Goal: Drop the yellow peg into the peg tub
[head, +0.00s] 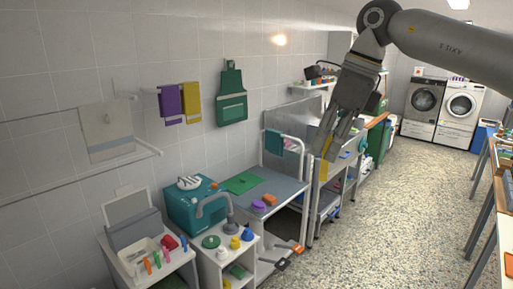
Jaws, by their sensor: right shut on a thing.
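My right gripper (326,140) reaches in from the upper right and hangs in front of the grooming area. It is shut on a small yellow thing, seemingly the yellow peg (328,148), which is mostly hidden by the fingers. A white tub (133,256), which looks like the peg tub, stands on the white unit at the lower left. My right gripper is far to the right of the tub and higher. My left gripper is out of view.
A grey-topped table (285,186) lies between tub and gripper. Speckled floor (400,220) is open at right.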

